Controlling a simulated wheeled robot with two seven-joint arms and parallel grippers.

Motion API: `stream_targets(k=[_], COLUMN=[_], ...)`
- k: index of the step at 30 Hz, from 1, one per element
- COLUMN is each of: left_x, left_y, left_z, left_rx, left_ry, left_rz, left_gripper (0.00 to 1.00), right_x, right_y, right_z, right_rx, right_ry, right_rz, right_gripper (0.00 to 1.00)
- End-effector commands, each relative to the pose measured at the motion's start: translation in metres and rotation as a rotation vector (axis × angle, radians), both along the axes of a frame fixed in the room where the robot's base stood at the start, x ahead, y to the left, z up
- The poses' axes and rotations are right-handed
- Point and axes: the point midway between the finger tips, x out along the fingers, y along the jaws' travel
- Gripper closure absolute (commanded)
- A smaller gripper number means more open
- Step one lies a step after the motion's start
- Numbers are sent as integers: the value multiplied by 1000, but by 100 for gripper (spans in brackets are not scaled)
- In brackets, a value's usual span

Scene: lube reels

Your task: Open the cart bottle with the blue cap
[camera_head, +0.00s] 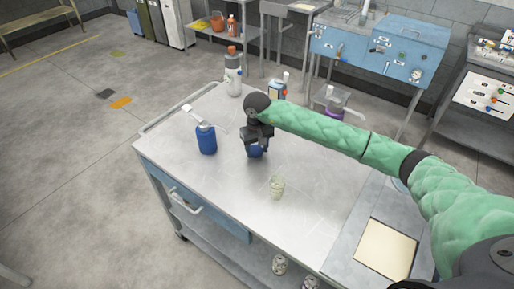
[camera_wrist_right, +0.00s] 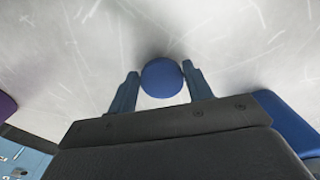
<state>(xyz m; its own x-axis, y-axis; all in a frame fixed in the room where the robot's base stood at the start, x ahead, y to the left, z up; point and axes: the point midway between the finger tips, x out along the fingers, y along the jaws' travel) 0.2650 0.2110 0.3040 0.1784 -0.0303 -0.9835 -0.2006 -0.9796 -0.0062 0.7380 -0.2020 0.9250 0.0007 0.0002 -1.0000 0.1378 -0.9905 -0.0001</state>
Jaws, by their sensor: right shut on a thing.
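My right gripper (camera_head: 256,150) points down over the cart top (camera_head: 310,165), with its fingers around a round blue cap (camera_head: 257,152). In the right wrist view the blue cap (camera_wrist_right: 162,78) sits between the two fingertips of the right gripper (camera_wrist_right: 160,85), which is shut on it. The bottle below the cap is hidden by the gripper and the cap. A separate blue bottle (camera_head: 207,140) with a white top stands upright on the cart, left of the gripper. My left gripper is in neither view.
A white bottle with an orange cap (camera_head: 233,78), a small blue-and-white container (camera_head: 278,88) and a purple vessel (camera_head: 333,107) stand along the back. The cart's front left top is clear.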

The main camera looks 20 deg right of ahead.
Motion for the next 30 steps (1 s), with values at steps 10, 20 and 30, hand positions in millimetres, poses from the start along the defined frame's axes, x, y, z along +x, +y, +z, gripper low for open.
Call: stream_targets(k=[10, 20, 30], left_x=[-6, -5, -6], left_y=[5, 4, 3], left_z=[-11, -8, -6], left_rx=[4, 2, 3], left_ry=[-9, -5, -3], left_rz=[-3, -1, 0], left_gripper=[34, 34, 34], right_x=[0, 0, 0], right_y=[0, 0, 0], right_z=[-10, -12, -12], right_rx=[0, 0, 0], right_ry=[0, 1, 1], right_rz=[1, 1, 1], right_gripper=[74, 74, 28])
